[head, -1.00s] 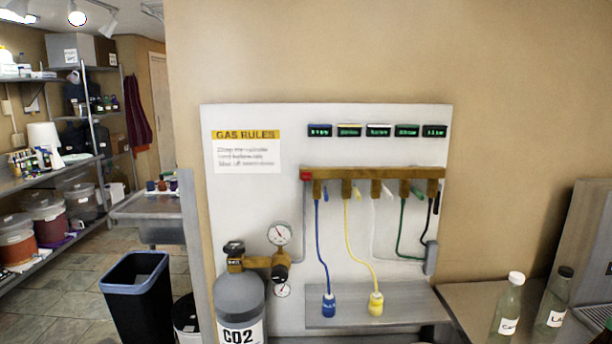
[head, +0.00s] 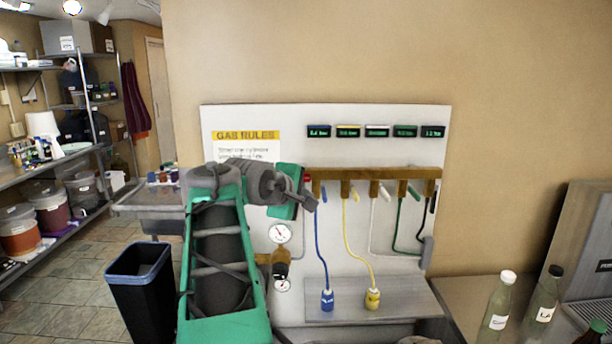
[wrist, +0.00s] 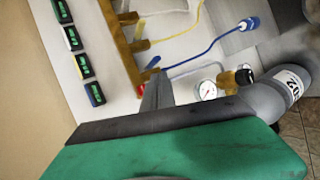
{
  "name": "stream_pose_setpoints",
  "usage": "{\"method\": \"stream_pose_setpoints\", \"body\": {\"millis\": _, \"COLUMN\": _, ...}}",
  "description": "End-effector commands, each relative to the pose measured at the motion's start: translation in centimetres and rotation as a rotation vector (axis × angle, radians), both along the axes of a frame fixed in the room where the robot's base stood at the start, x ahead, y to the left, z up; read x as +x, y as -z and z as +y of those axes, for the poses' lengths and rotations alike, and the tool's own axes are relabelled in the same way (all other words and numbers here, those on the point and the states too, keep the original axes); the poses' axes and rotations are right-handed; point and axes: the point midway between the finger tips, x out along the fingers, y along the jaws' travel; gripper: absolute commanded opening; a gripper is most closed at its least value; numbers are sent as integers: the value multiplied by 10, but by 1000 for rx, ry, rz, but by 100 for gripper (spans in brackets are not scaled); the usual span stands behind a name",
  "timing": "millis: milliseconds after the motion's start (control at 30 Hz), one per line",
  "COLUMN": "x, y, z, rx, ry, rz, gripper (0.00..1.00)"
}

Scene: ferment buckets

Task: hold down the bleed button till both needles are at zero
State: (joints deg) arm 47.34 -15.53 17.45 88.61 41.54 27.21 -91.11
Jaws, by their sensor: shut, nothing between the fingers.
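A small red button (head: 307,177) sits at the left end of the brass manifold (head: 345,174); it also shows in the wrist view (wrist: 141,90). My gripper (head: 313,203) is shut and empty, its tip close to the button, just below it in the head view. In the wrist view the grey fingers (wrist: 158,92) end beside the button; I cannot tell whether they touch it. The upper round gauge (head: 281,233) has a visible needle, but its reading is too small to tell. The lower gauge (head: 282,285) is also unreadable. The upper gauge shows in the wrist view (wrist: 207,90).
Blue (head: 320,245) and yellow (head: 359,245) hoses hang from the manifold to a grey shelf (head: 410,297). My arm hides most of the CO2 cylinder, which shows in the wrist view (wrist: 268,103). Bottles (head: 497,305) stand at right; a bin (head: 142,290) stands at left.

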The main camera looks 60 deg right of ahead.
Motion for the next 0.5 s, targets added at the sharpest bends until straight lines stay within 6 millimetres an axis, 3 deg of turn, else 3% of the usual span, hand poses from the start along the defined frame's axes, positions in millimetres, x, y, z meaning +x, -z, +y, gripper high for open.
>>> {"method": "stream_pose_setpoints", "body": {"millis": 333, "x": -1, "y": -1, "z": -2, "rx": -2, "ry": 1, "rz": 4, "gripper": 0}}
{"method": "stream_pose_setpoints", "body": {"millis": 500, "x": 5, "y": -2, "z": -13, "rx": 0, "ry": 2, "rz": 5, "gripper": 0}}
